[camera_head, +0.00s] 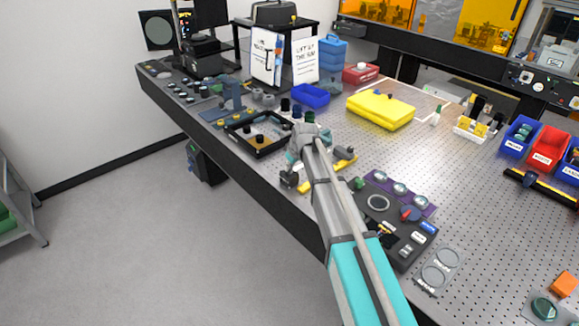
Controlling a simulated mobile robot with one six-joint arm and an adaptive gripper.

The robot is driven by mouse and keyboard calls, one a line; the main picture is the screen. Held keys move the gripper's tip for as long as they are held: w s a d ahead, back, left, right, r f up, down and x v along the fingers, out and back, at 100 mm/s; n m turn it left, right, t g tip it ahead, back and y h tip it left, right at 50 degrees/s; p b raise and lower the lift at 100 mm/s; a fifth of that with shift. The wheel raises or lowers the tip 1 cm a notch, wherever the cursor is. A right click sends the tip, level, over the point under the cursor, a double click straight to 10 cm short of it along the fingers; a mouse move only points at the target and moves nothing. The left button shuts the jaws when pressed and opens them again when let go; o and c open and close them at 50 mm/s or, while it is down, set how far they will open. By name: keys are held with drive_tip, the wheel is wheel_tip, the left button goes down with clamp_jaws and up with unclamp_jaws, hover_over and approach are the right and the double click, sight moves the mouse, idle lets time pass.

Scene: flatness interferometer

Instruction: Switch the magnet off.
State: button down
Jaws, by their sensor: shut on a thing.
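My arm reaches from the bottom of the picture to the front part of the perforated table (480,215). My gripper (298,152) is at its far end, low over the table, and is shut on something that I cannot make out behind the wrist. A small dark block (290,179) stands just below it at the table's front edge. A yellow and black bar (330,173) lies close to its right, partly behind my arm. I cannot tell for sure which of these is the magnet, or how its switch stands.
A black tray (235,130) is left of my gripper, a blue bin (311,96) behind it. A yellow case (380,110) lies further right. A dark panel with a red knob (410,213) is right of my arm. The table between the case and the panel is mostly clear.

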idle(0.3)
drive_tip(key=c, duration=0.7)
unclamp_jaws()
drive_tip(key=shift+m, duration=0.4)
drive_tip(key=shift+m+t+h, duration=0.4)
drive_tip(key=shift+m+h, duration=0.2)
drive_tip(key=shift+m, duration=0.7)
drive_tip(key=shift+a+m+t+h, duration=0.1)
drive_tip(key=shift+m+t+h, duration=0.4)
drive_tip(key=shift+m, duration=1.4)
drive_tip(key=w+p+v, duration=0.1)
drive_tip(key=p+v, duration=1.2)
drive_tip(key=v, duration=0.1)
drive_tip(key=shift+s+d+f+m+g+h+b, duration=0.2)
drive_tip(key=shift+s+d+f+m+g+b, duration=0.7)
drive_tip(key=shift+s+d, duration=2.2)
drive_tip(key=shift+s+d+f+m+g+h+b, duration=0.25)
drive_tip(key=shift+s+d+f+g+b, duration=0.75)
drive_tip(key=shift+s+d, duration=2)
drive_tip(key=shift+s+d+f+m+g+h+b, duration=0.15)
drive_tip(key=shift+s+d+f+m+g+b, duration=0.35)
drive_tip(key=shift+s+d+f+b, duration=1.75)
